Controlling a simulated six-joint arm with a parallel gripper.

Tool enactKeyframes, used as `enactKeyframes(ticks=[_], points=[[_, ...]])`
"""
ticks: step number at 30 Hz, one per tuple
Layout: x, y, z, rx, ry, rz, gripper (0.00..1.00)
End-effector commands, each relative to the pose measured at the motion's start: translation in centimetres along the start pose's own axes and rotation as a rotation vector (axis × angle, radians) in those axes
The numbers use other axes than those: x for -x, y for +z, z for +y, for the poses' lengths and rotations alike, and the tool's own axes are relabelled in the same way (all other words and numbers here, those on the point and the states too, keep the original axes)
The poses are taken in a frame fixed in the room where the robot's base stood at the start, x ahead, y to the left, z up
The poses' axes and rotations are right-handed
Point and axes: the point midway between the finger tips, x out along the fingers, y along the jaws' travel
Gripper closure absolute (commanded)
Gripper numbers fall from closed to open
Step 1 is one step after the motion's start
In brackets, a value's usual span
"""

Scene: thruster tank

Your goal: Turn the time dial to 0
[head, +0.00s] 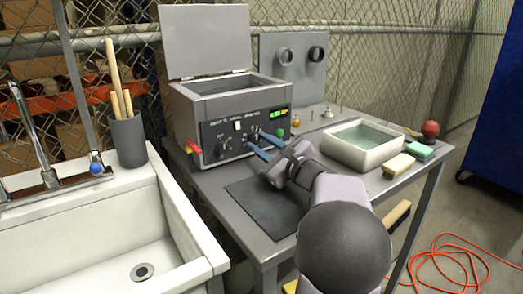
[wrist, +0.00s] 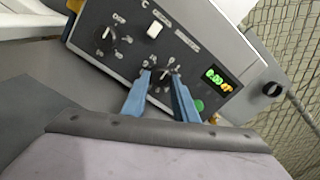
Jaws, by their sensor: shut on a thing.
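The grey tank (head: 228,115) stands on the workbench with its lid raised and its control panel facing my arm. My gripper (head: 254,140) reaches the panel from the front with its two blue fingers. In the wrist view my gripper (wrist: 160,74) is shut on a small dial, taken here as the time dial (wrist: 159,80), right of the panel's middle. The fingers cover much of it, and its pointer and markings are too small to read. Another black dial (wrist: 107,35) sits to the left, apart from the fingers. The lit display (wrist: 217,79) appears to show mostly zeros.
A white switch (wrist: 155,30) and a green button (wrist: 198,106) are on the panel near the fingers. A dark mat (head: 265,205) lies in front of the tank. A water basin (head: 362,145) and sponges (head: 398,164) stand to the right.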

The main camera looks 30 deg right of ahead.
Motion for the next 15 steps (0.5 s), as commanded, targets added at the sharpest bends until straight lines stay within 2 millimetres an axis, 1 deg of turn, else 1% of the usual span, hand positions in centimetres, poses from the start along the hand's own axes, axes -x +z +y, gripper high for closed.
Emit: enactKeyframes(ticks=[10,11,12,13,15], points=[[-0.02,0.14,0.00,0.007,0.001,-0.002,0.96],[-0.02,0.14,0.00,0.007,0.001,-0.002,0.67],[-0.02,0.14,-0.01,0.007,0.001,-0.002,0.57],[-0.02,0.14,0.00,0.006,0.001,-0.002,0.55],[-0.02,0.12,-0.01,0.006,0.001,-0.002,0.55]])
